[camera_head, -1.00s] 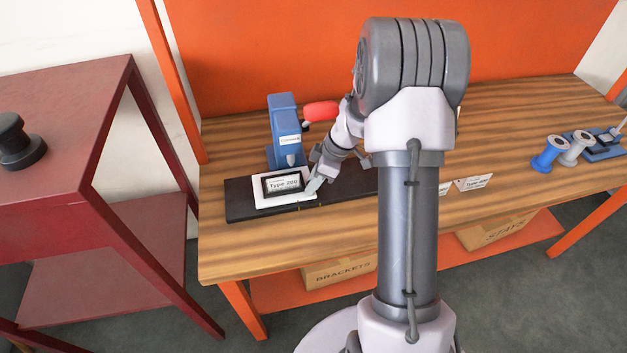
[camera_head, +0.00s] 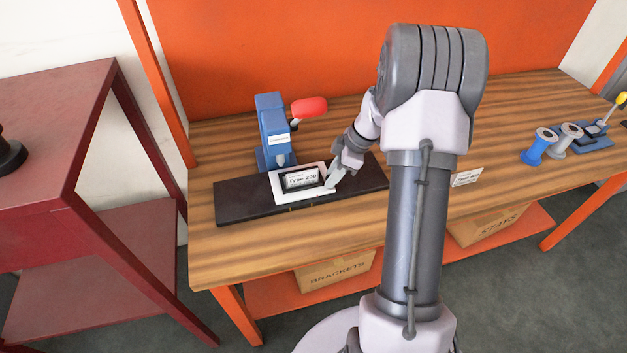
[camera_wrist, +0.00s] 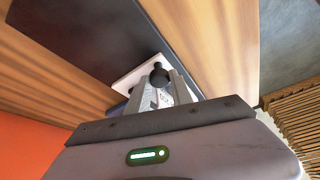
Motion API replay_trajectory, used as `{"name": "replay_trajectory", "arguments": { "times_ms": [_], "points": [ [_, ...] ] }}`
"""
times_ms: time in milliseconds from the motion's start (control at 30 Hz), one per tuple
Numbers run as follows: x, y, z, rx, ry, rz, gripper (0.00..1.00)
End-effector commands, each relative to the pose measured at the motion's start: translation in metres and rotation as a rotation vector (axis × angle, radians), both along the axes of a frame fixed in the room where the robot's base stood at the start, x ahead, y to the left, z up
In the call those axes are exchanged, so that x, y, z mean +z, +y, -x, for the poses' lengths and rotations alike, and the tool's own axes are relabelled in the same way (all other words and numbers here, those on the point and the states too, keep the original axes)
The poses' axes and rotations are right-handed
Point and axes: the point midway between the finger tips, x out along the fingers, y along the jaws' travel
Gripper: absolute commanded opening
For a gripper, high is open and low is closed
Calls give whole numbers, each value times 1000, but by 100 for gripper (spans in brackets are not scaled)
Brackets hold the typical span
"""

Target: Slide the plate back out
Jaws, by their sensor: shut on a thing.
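The plate is a white slab (camera_head: 287,196) with a dark-framed block labelled Type 200 (camera_head: 302,179) on it. It lies on a long black base (camera_head: 240,206) on the bench. My gripper (camera_head: 332,182) is at the plate's right end. In the wrist view my gripper (camera_wrist: 160,92) is shut on a dark round knob (camera_wrist: 159,77) at the edge of the white plate (camera_wrist: 140,72). A blue press (camera_head: 272,130) with a red handle (camera_head: 309,107) stands behind the base, left of the plate's middle.
The black base runs on to the right of the plate, partly beside my arm. Label cards (camera_head: 467,177) lie to the right. Blue and grey spools (camera_head: 540,148) stand farther right. A dark red table (camera_head: 60,130) is at the left. Boxes sit on the lower shelf.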

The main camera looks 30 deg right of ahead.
Motion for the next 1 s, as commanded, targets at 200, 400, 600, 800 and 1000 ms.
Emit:
{"name": "replay_trajectory", "arguments": {
  "times_ms": [200, 400, 600, 800, 1000],
  "points": [
    [0, -42, 12, -2, 1, 0, 0],
    [0, -68, 20, -1, 1, 1, 0],
    [0, -79, 23, 0, 0, 0, 0],
    [0, -82, 23, 1, -1, 3, 0],
    [1, -83, 24, 1, 0, 5, 0]
  ]
}}
